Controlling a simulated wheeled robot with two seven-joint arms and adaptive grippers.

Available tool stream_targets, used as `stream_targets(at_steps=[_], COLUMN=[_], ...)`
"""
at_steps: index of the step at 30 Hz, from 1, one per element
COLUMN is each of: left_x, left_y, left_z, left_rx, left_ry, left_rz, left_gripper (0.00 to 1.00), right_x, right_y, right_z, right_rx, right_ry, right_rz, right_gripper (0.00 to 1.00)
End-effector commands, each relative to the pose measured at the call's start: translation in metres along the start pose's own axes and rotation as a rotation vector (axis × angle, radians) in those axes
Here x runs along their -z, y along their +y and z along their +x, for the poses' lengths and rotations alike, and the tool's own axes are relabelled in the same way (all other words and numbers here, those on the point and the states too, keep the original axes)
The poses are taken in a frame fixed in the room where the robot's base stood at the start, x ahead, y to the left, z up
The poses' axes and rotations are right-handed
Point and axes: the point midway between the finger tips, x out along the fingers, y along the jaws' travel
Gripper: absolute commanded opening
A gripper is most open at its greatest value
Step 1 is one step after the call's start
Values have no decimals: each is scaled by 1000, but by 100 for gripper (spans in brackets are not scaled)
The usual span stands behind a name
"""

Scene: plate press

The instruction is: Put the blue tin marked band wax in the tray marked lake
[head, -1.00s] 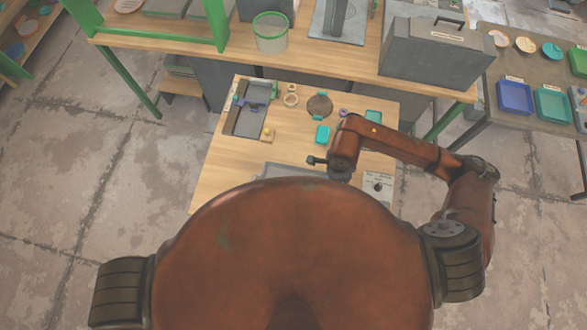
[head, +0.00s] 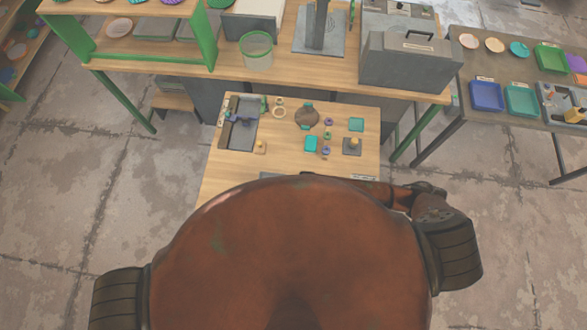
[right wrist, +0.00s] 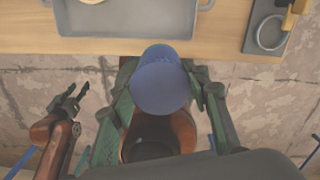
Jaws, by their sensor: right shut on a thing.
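The blue tin (right wrist: 162,88) shows in the right wrist view, tilted, between the fingers of my right gripper (right wrist: 160,80), which is shut on it. Its marking is not visible. In the head view the tin and both grippers are hidden by my body. My left gripper (right wrist: 70,97) shows at the left of the right wrist view, its fingers apart and empty. On the right table in the head view are a blue tray (head: 487,97) and a teal tray (head: 521,100) with small labels too small to read, so I cannot tell which is marked lake.
The small wooden table (head: 285,160) ahead carries a grey tray, blocks and small parts. A long bench (head: 300,62) with a grey case (head: 405,62) stands behind it. The right table also holds a green tray (head: 550,57) and a grey machine (head: 565,102). Bare floor lies between.

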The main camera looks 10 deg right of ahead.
Motion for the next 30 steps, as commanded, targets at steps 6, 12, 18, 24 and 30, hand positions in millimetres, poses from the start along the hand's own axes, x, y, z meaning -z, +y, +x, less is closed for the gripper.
stream_targets(at_steps=[6, 12, 18, 24, 30], left_x=[-4, -7, -10, -10, -12], left_y=[1, 2, 3, 3, 3], left_z=[30, 58, 82, 89, 103], left_rx=[0, 0, -1, -1, 0], left_ry=[-1, -2, -3, -3, -3], left_rz=[0, 1, 1, 1, 0], left_gripper=[40, 40, 40, 40, 40], right_x=[-48, -87, -110, -119, -127], right_y=[-12, -21, -27, -29, -31], right_z=[28, 54, 81, 87, 104], right_rx=[3, 1, 0, -1, 0], right_ry=[-3, -1, -1, -1, 0], right_rz=[4, 1, 0, -1, -1], right_gripper=[7, 7, 7, 7, 7])
